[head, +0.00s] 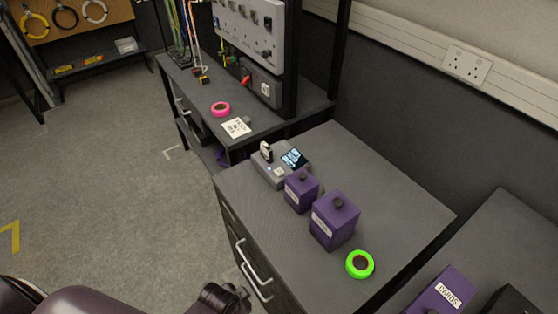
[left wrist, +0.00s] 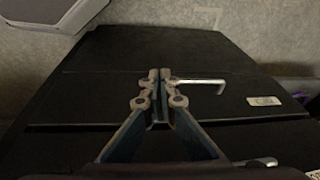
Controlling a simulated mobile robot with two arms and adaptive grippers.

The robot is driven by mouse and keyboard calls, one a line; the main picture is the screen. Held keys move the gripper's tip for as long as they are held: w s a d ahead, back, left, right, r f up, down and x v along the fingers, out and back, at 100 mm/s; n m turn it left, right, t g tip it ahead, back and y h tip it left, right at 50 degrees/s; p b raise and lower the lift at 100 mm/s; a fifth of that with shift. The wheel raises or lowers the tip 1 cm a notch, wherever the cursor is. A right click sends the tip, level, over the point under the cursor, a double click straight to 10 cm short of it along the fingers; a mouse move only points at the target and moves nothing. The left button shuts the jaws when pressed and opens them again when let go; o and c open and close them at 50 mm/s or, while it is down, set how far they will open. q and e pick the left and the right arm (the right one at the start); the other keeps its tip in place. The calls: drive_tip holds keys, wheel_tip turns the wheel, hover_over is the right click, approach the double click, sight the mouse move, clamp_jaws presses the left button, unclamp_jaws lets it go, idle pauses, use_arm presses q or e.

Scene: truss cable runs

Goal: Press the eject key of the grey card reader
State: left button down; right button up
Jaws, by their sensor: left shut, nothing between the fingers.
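The grey card reader (head: 265,178) sits at the far left corner of the dark bench top in the head view. A pale card (head: 266,151) stands up from it, and a lit screen (head: 294,158) is at its right. A small blue light and a pale spot show on its top; I cannot tell which is the eject key. My left arm enters at the bottom of the head view, well short of the reader. My left gripper (left wrist: 160,74) is shut and empty in the left wrist view, before a black drawer front (left wrist: 215,70). The reader is not recognisable there. My right gripper is not in view.
Two purple boxes with dark knobs, a smaller one (head: 301,190) and a larger one (head: 334,220), stand just in front of the reader. A green tape roll (head: 360,264) lies nearer. Drawer handles (head: 254,262) stick out from the bench front. Floor at left is clear.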

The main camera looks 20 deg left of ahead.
use_arm(q)
drive_tip(key=w+d+r+m+t+h+p, duration=0.1)
drive_tip(key=w+r+m+p, duration=0.15)
drive_tip(key=r, duration=0.75)
drive_tip(key=w+d+r+m+p, duration=0.1)
drive_tip(key=w+d+r+p, duration=0.15)
drive_tip(key=r, duration=0.85)
drive_tip(key=w+d+r+m+t+h+p, duration=0.1)
drive_tip(key=w+r+m, duration=0.4)
drive_tip(key=w+m, duration=0.25)
drive_tip(key=w+d+r+m+t+h+p, duration=0.1)
drive_tip(key=w+r+m, duration=0.45)
drive_tip(key=w, duration=0.35)
drive_tip(key=w+a+r+m+t, duration=0.1)
drive_tip(key=w+a+r+m, duration=0.1)
drive_tip(key=w+m, duration=0.3)
drive_tip(key=w+a+r+m+t, duration=0.1)
drive_tip(key=w+a+r+m, duration=0.2)
drive_tip(key=w, duration=0.5)
drive_tip(key=shift+w+a+r+m, duration=0.3)
drive_tip(key=shift+a+m, duration=0.3)
drive_tip(key=shift+m, duration=0.25)
